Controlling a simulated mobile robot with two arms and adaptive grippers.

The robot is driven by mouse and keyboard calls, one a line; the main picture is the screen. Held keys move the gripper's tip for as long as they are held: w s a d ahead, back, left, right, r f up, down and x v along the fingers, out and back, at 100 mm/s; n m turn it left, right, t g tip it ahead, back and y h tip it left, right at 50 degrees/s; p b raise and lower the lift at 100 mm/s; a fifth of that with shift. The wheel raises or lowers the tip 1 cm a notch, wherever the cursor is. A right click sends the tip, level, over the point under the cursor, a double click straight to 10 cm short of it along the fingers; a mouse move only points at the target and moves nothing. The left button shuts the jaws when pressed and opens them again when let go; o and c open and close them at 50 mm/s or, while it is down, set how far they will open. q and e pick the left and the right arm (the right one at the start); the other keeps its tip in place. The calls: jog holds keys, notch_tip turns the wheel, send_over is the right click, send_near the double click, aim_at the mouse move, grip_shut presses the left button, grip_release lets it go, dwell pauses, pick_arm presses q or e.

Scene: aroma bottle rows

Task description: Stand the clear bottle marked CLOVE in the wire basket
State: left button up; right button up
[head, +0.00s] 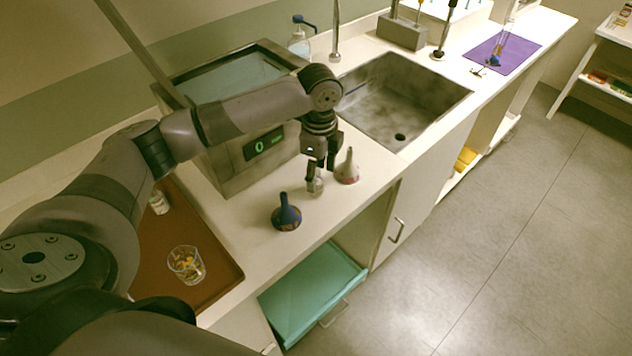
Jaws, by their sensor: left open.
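My left gripper (318,180) is open and points down over the counter to the right of the metal box with the green display. A small clear bottle (316,187) stands at its fingertips, partly hidden by them. Its label is too small to read, so I cannot tell whether it says CLOVE. Another small clear bottle (159,203) stands on the brown tray (222,262), its label also unreadable. I cannot make out a wire basket for certain. My right gripper does not show.
A clear cup (187,264) with orange bits is on the tray. The sink (400,100) and a purple mat (503,54) lie farther off.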

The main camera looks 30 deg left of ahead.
pick_arm(q)
jog(key=shift+a+f+p, duration=0.2)
jog(key=shift+f+p, duration=0.05)
jog(key=shift+f, duration=0.95)
jog(key=shift+a+f+p, duration=0.15)
jog(key=shift+f+p, duration=0.1)
jog(key=shift+f, duration=0.9)
grip_shut()
jog(key=shift+r, duration=0.1)
